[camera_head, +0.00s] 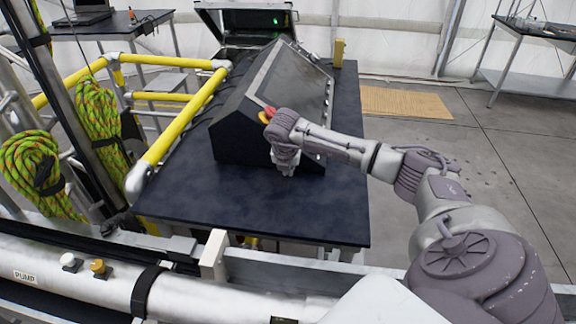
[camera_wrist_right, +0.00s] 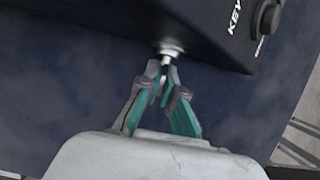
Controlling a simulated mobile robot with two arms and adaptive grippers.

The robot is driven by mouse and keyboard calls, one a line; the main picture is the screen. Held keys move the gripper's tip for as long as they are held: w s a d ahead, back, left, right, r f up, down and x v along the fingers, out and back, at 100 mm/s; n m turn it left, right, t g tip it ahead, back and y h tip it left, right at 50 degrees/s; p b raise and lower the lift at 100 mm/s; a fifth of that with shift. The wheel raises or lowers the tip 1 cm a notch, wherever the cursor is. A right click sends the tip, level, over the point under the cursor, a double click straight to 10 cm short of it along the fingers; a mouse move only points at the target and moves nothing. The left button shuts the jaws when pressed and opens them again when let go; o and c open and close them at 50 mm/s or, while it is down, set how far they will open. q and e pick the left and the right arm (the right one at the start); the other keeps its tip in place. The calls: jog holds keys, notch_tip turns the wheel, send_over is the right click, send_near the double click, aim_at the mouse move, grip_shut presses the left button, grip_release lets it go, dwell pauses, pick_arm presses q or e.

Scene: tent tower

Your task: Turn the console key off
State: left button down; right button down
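The black console (camera_head: 240,125) stands on the dark table, its sloped screen facing up and right. In the right wrist view its dark face (camera_wrist_right: 215,30) carries white lettering starting "KEY". The silver console key (camera_wrist_right: 170,50) sticks out from the console's edge. My right gripper (camera_head: 286,168) is at the console's near right side. In the right wrist view the teal-and-grey fingers of my right gripper (camera_wrist_right: 165,72) come together on the key's lower end, which sits between the tips. The key is hidden in the head view. My left gripper is not in view.
A red knob on a yellow base (camera_head: 267,114) sits on the console just beside my right wrist. A black round knob (camera_wrist_right: 267,17) is near the lettering. Yellow railings (camera_head: 185,118) run left of the table (camera_head: 270,222). The table's front part is clear.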

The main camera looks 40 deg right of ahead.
dwell(0.5)
jog(key=c, duration=1.3)
grip_release()
jog(key=shift+c, duration=0.2)
jog(key=v, duration=1.2)
jog(key=shift+w, duration=0.2)
jog(key=shift+a, duration=0.1)
